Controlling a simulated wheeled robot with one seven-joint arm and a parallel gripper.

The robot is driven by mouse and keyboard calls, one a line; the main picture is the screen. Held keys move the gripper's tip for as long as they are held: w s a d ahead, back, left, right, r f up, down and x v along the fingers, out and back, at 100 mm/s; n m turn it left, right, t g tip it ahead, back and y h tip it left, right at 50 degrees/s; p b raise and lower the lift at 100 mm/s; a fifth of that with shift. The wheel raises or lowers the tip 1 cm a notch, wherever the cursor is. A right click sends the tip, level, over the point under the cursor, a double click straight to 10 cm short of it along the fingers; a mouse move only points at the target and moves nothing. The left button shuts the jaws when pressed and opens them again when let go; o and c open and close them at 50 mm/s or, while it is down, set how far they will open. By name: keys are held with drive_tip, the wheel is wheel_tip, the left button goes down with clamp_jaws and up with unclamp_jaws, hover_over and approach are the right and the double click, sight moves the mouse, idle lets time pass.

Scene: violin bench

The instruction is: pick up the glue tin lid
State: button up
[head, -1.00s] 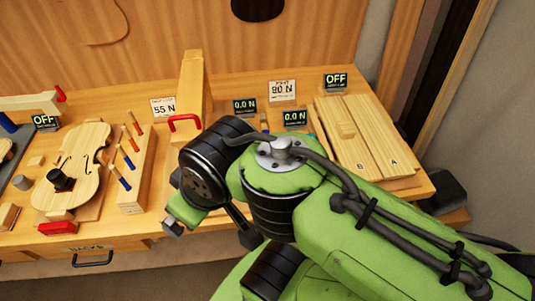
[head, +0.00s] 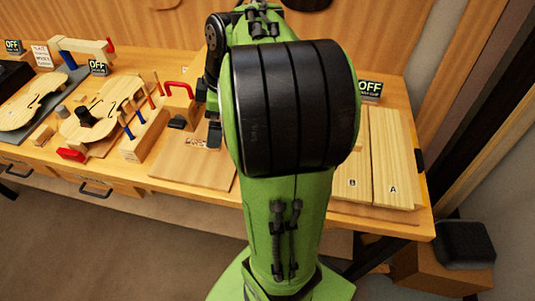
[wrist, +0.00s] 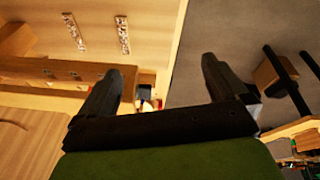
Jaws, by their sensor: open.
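I cannot make out the glue tin or its lid in either view; my arm hides much of the middle of the bench in the head view. My gripper (head: 196,128) shows to the left of my arm, over the bench near a flat wooden board (head: 175,168). In the wrist view my gripper (wrist: 158,82) has its two dark fingers spread wide apart. I see nothing held between them. Small red and white details beyond the left finger are too small to tell.
A violin body (head: 104,108) and a wooden block with coloured-handle tools (head: 145,138) stand to the left. A red handle (head: 179,88) rises behind my gripper. Boards marked B (head: 352,160) and A (head: 393,160) lie at the right. A dark box (head: 465,243) stands off the bench's right end.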

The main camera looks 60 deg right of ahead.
drive_tip(key=s+d+f+n+g+h+b, duration=0.1)
drive_tip(key=s+d+f+n+g, duration=0.2)
drive_tip(key=d, duration=0.5)
drive_tip(key=d+f+n, duration=0.3)
drive_tip(key=d+f, duration=0.2)
drive_tip(key=d, duration=0.2)
wheel_tip(320, 180, down, 9)
drive_tip(key=b, duration=0.3)
drive_tip(key=shift+a, duration=0.1)
wheel_tip(320, 180, down, 6)
drive_tip(key=shift+w+f+b, duration=0.1)
drive_tip(key=shift+w+b, duration=0.05)
drive_tip(key=shift+b, duration=0.7)
drive_tip(key=shift+c, duration=0.3)
